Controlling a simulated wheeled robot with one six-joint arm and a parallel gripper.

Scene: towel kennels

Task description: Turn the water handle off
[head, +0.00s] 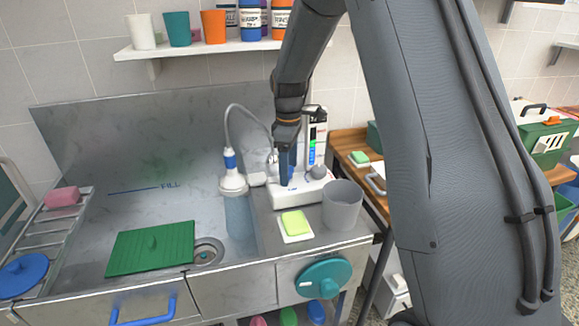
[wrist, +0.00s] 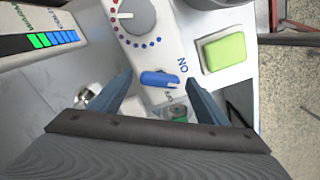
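The blue water handle (wrist: 160,79) lies across the white control unit in the wrist view, with "ON" printed close to its right end and lettering partly hidden below it. My gripper (wrist: 158,75) is open, one finger on each side of the handle, with gaps to both. In the head view my gripper (head: 285,180) reaches down over the white control unit (head: 302,195) and largely hides the handle. The white spray head (head: 233,182) hangs at the sink, and a pale bluish column of water (head: 239,217) shows below it.
A grey knob (wrist: 137,15) with red and blue dots sits beside the handle. A yellow-green sponge (head: 295,222) and grey cup (head: 342,205) stand close by. A tall display panel (head: 317,138) rises behind. A green board (head: 152,248) lies in the sink.

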